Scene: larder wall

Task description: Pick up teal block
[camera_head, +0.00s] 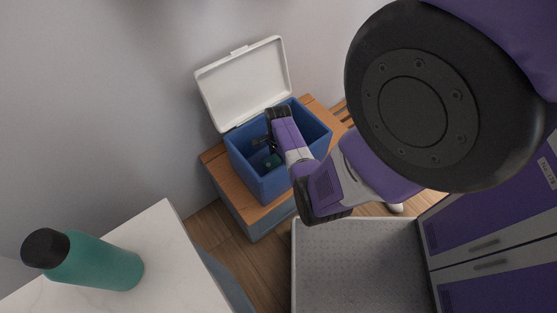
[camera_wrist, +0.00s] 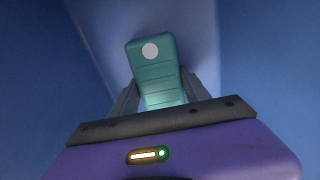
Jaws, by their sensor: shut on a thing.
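The teal block (camera_wrist: 155,72) shows in the wrist view, with a white round spot near its far end and ridges along its face. My gripper (camera_wrist: 158,92) has one finger on each side of it and is shut on it. In the head view my gripper (camera_head: 270,146) reaches down inside the blue box, and a small part of the teal block (camera_head: 271,161) shows at the fingers. The rest of the block is hidden there. Blue walls surround the block in the wrist view. I cannot tell whether it touches the box floor.
The blue box (camera_head: 272,188) has its white lid (camera_head: 243,82) open and stands on a wooden-topped bench (camera_head: 225,178). A grey speckled tray-like surface (camera_head: 355,265) and purple cabinets (camera_head: 487,220) are at right.

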